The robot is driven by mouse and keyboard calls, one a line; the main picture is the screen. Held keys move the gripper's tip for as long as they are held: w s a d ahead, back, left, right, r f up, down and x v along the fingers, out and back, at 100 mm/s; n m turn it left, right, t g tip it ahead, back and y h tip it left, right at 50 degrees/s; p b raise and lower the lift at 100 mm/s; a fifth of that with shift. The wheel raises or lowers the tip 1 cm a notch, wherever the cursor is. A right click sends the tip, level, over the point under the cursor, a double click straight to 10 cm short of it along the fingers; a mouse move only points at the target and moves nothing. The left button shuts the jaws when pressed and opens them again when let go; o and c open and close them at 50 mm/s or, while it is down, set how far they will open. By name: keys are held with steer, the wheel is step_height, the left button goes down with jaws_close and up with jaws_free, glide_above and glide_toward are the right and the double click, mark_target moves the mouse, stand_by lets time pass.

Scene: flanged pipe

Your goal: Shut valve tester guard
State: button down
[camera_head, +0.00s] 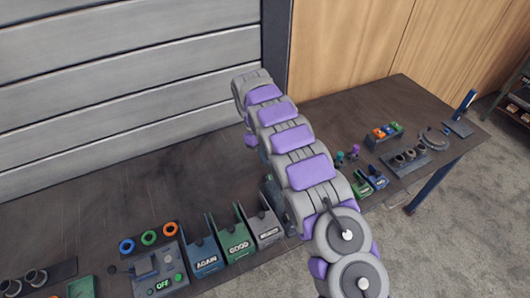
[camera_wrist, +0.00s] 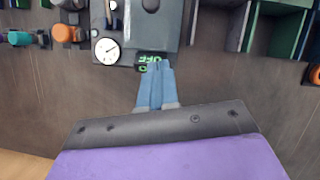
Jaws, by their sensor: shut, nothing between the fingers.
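In the wrist view a grey boxed unit, which looks like the valve tester (camera_wrist: 168,36), stands at the top middle. It has a round white gauge (camera_wrist: 107,50) and a small display (camera_wrist: 147,60) with green letters that look upside down. I cannot tell clearly which part is its guard or how far it is open. My gripper (camera_wrist: 155,66) is shut and empty, its blue-grey fingertips at the display edge; contact cannot be told. In the head view my arm hides the gripper and most of the area around it.
In the head view blue, green and grey bins (camera_head: 238,243) stand left of my arm, then a panel (camera_head: 160,270) reading OFF and coloured rings (camera_head: 148,238). Small parts and trays (camera_head: 405,160) lie to the right. The dark bench (camera_head: 95,195) is bare along the wall.

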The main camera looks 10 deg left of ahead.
glide_above(274, 182)
steer(key=w+a, duration=0.2)
steer(key=f, duration=0.4)
steer(key=shift+s+f+b, duration=0.2)
steer(key=shift+f+b, duration=0.1)
steer(key=shift+s+d+f, duration=0.1)
steer(key=shift+d+f, duration=0.1)
steer(key=shift+d, duration=0.05)
steer(key=shift+s+d+b, duration=0.35)
steer(key=shift+s+d, duration=0.85)
steer(key=shift+d, duration=0.15)
steer(key=shift+s+d+p, duration=0.45)
steer(key=shift+s+d, duration=0.5)
steer(key=shift+s, duration=0.45)
steer(key=shift+s+d+p, duration=0.45)
steer(key=shift+s+d, duration=0.45)
steer(key=shift+s, duration=0.45)
steer(key=shift+s+d+p, duration=0.45)
steer(key=shift+s+d, duration=0.5)
steer(key=shift+s, duration=0.45)
